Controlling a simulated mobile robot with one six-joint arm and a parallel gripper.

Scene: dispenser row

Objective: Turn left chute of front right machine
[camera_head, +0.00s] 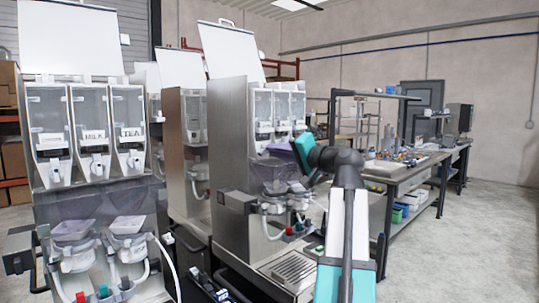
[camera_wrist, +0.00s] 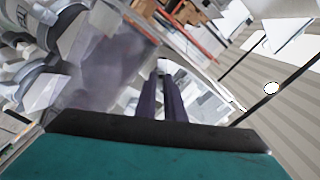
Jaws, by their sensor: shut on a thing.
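The front right machine (camera_head: 232,150) is a tall steel dispenser with clear canisters (camera_head: 263,106) side by side and white chutes at their lower fronts. My gripper (camera_wrist: 165,88) is at the front of this machine, and its teal and purple body (camera_head: 304,150) shows just below the canisters in the head view. In the wrist view its two dark fingers are close together, shut on a small white piece (camera_wrist: 163,66) that looks like a chute. The head view hides the fingertips, so which chute it is cannot be told there.
Mixing bowls, hoses and red and blue knobs sit below the canisters, above a drip tray (camera_head: 296,268). Another dispenser (camera_head: 88,110), with canisters marked MILK and TEA, stands at the left. A workbench (camera_head: 410,175) with small items stands at the right. The floor at far right is clear.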

